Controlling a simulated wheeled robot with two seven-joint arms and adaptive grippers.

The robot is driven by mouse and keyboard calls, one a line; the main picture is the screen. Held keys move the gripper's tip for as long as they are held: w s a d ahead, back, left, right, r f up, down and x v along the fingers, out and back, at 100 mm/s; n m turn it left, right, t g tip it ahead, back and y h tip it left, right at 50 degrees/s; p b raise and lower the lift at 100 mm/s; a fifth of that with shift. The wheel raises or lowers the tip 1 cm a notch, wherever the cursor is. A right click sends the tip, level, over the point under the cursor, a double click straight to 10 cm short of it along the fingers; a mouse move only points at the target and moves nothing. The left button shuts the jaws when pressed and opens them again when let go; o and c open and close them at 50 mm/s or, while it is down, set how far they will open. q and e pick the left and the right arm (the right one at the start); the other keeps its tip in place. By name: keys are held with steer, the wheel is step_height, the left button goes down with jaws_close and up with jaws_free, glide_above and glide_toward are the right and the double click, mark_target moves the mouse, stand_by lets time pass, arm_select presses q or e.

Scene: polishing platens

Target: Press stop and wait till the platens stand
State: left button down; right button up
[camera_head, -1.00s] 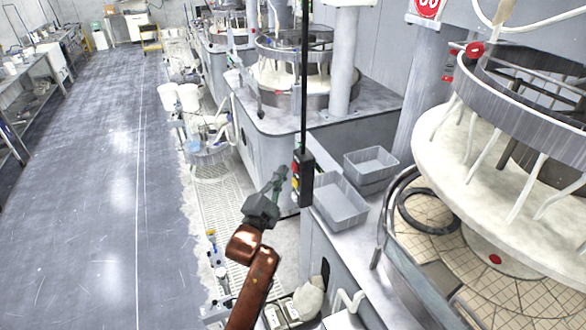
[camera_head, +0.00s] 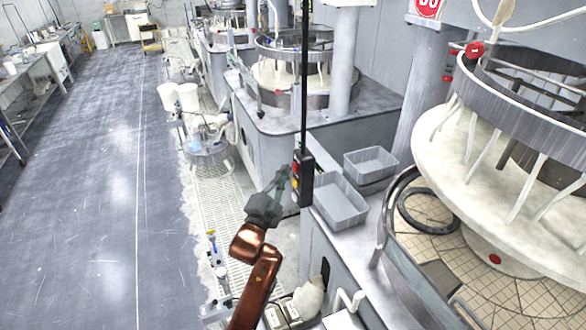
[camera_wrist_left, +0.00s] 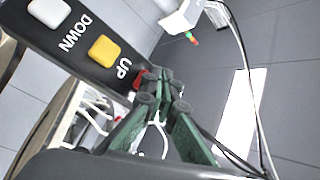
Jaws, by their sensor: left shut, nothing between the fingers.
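A black push-button box (camera_head: 306,182) hangs on a thin black pole in the middle of the head view. In the left wrist view its face (camera_wrist_left: 88,72) carries a white button (camera_wrist_left: 49,10) by the word DOWN, a yellow button (camera_wrist_left: 104,50) by UP, and a red button (camera_wrist_left: 137,98). My left gripper (camera_head: 283,176) is shut and empty, its green fingers pointing at the box. In the left wrist view the fingertips (camera_wrist_left: 156,84) overlap the red button's edge; I cannot tell whether they touch it. The upper platen (camera_head: 455,165) stands raised above the tiled lower platen (camera_head: 490,272) at right.
Two grey bins (camera_head: 341,203) (camera_head: 370,163) sit on the machine's ledge beside the box. A second polishing machine (camera_head: 262,130) stands behind. White buckets (camera_head: 180,97) stand by the floor grating. The grey floor (camera_head: 90,210) at left is clear.

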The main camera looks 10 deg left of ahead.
arm_select(q)
steer(key=shift+w+d, duration=0.25)
steer(key=shift+d, duration=0.1)
stand_by(0.4)
steer(key=shift+s+a, duration=0.1)
stand_by(0.3)
steer(key=shift+s+a+p, duration=0.4)
steer(key=shift+a, duration=0.2)
steer(key=shift+s+a+p, duration=0.45)
steer(key=shift+s+a, duration=0.25)
steer(key=shift+a, duration=0.35)
steer(key=shift+s+a+p, duration=0.45)
steer(key=shift+s+a, duration=0.25)
steer(key=shift+a, duration=0.3)
